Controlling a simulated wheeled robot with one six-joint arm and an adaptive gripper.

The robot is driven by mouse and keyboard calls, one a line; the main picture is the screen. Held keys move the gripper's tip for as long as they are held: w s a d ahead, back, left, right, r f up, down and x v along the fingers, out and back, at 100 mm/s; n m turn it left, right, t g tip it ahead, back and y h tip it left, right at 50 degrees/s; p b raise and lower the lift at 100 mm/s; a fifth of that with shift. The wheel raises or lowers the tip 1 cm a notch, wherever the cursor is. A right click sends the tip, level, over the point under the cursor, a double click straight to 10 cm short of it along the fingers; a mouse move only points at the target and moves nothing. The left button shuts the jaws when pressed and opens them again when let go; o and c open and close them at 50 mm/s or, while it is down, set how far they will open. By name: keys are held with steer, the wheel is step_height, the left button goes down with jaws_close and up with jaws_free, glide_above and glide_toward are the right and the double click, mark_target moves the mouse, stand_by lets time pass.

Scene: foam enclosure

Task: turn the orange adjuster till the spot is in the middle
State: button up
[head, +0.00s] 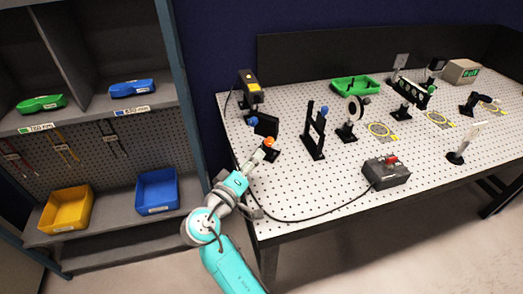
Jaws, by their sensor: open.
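The orange adjuster (270,142) is a small knob at the near-left part of the perforated table, below a black mount (266,125) that also carries a blue knob (253,121). My gripper (267,151) is right at the orange adjuster, with its fingers open. The view is too small to tell whether the fingers touch it or stand around it. I cannot make out a light spot. A small dark panel (437,64) stands at the back right of the table.
A tall black frame (315,135) and a round lens holder (355,109) stand to the right. A grey control box (386,173) with a red knob sits near the front edge, its cable running left. Shelves with bins stand left.

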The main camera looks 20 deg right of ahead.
steer(key=shift+v, duration=1.65)
steer(key=shift+a, duration=0.1)
